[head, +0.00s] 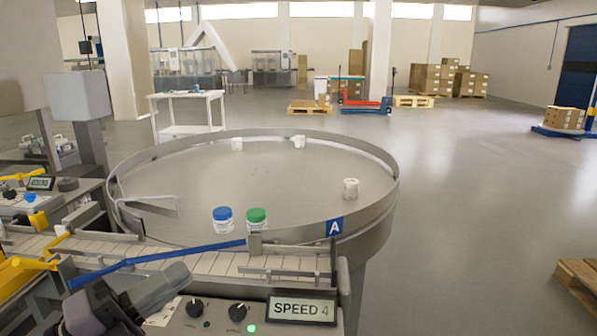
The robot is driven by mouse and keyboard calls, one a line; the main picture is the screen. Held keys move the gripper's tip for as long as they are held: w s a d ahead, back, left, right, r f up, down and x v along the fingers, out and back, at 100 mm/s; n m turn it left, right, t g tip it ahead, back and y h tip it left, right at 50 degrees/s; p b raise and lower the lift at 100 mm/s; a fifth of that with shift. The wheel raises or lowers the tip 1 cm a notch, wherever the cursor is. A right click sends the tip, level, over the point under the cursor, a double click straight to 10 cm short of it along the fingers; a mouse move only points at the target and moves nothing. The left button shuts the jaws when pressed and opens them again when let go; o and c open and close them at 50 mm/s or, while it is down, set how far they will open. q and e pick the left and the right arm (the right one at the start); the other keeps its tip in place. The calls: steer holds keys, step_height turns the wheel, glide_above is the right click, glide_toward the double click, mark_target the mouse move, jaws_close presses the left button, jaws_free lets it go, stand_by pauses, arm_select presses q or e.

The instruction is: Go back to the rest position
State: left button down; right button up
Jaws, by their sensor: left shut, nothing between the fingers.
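My left gripper (166,290) is low at the left, in front of the conveyor (190,263) and beside the knobs of the control panel. It is shut with nothing in it; its fingertips are hard to make out. My right gripper is not in view. A round turntable (250,180) marked A stands behind the conveyor. A jar with a blue lid (222,219) and a jar with a green lid (256,219) stand upright side by side at its front edge, apart from the gripper. Several white jars, one of them at the right (350,188), stand farther back on it.
A blue bar (155,262) slants over the conveyor close to my left gripper. A panel with a SPEED 4 display (301,309) is at the front. Another machine with a display (41,183) stands at the left. The floor (470,220) at the right is mostly clear, with a pallet (578,278) at the edge.

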arm_select(q)
steer(key=w+a+f+n+t+y, duration=0.1)
steer(key=a+f+n+t+y, duration=0.2)
steer(key=a+n+t+y, duration=0.85)
step_height(320, 180, down, 11)
steer(key=s+a+n+g+y, duration=0.2)
steer(key=s+n+g+y, duration=0.1)
steer(key=n+g+y, duration=0.8)
steer(key=s+d+f+n+g+h, duration=0.2)
steer(key=s+d+f+g+h, duration=0.15)
steer(key=s+f+g, duration=0.4)
steer(key=s+d+f+n+g+h, duration=0.1)
steer(key=s+d+f+g+h, duration=0.25)
steer(key=s+f, duration=0.6)
steer(key=w+d+f+t+h+p, duration=0.1)
steer(key=w+d+f+t+h, duration=0.1)
steer(key=w+f+t, duration=0.4)
steer(key=shift+d+p, duration=0.3)
steer(key=shift+p, duration=0.05)
steer(key=shift+f+t, duration=0.1)
steer(key=shift+t, duration=0.25)
steer(key=shift+s+a, duration=0.1)
